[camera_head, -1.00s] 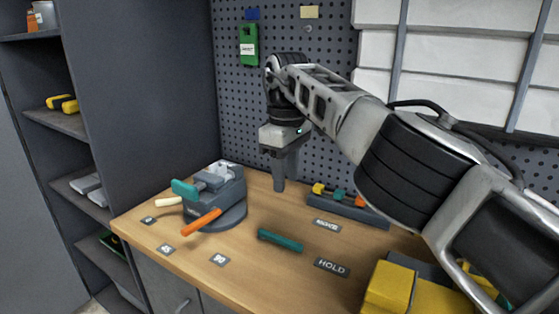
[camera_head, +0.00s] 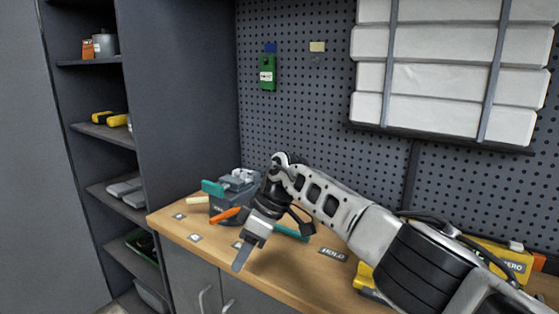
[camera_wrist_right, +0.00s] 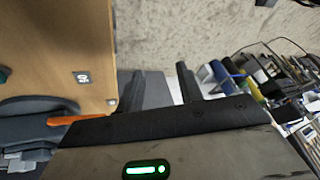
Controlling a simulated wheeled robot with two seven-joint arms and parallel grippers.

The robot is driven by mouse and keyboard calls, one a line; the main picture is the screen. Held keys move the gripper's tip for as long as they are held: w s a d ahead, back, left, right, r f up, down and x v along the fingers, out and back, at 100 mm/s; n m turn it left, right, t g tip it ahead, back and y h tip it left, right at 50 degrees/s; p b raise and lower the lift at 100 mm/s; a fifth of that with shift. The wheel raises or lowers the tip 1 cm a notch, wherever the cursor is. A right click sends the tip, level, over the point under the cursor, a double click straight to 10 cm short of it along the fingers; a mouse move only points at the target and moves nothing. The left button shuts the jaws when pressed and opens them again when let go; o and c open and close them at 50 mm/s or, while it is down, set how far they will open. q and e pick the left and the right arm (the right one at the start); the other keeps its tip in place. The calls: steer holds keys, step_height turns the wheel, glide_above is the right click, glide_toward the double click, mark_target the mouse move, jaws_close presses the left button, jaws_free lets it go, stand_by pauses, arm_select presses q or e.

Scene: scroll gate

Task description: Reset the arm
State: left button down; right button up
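My right arm reaches in from the lower right of the head view. Its right gripper (camera_head: 242,260) points down and towards the front edge of the wooden bench (camera_head: 190,236). In the right wrist view the two fingers of my right gripper (camera_wrist_right: 160,88) stand apart with nothing between them, so it is open. They show over the cabinet front and floor, past the bench edge. The grey fixture (camera_head: 236,186), with a teal handle (camera_head: 212,187) and an orange lever (camera_head: 224,215), stands behind and left of the gripper. My left gripper is not in view.
A teal bar (camera_head: 291,233) lies on the bench, partly behind my right gripper. Pegboard (camera_head: 310,110) rises behind; shelves (camera_head: 105,135) stand left.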

steer(key=s+a+f+t+y, duration=0.3)
steer(key=s+a+f+y, duration=0.3)
steer(key=a+y, duration=0.55)
steer(key=s+d+f+m+t+h, duration=0.2)
steer(key=d+f+m+t+h, duration=0.15)
steer(key=d+m+t, duration=0.45)
steer(key=s+d+f+m+t+h, duration=0.2)
steer(key=d+f+m+t+h, duration=0.15)
steer(key=d+t, duration=0.45)
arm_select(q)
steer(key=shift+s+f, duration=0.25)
arm_select(e)
steer(key=s+d+f+m+g+h, duration=0.1)
steer(key=s+d+f+g+h, duration=0.2)
steer(key=s+d+f, duration=0.2)
steer(key=s+d+f+m+g+h, duration=0.1)
steer(key=s+d+f+g+h, duration=0.3)
steer(key=s+d, duration=0.8)
step_height(320, 180, down, 3)
steer(key=shift+s+d+r+g, duration=0.2)
steer(key=shift+s+g, duration=0.1)
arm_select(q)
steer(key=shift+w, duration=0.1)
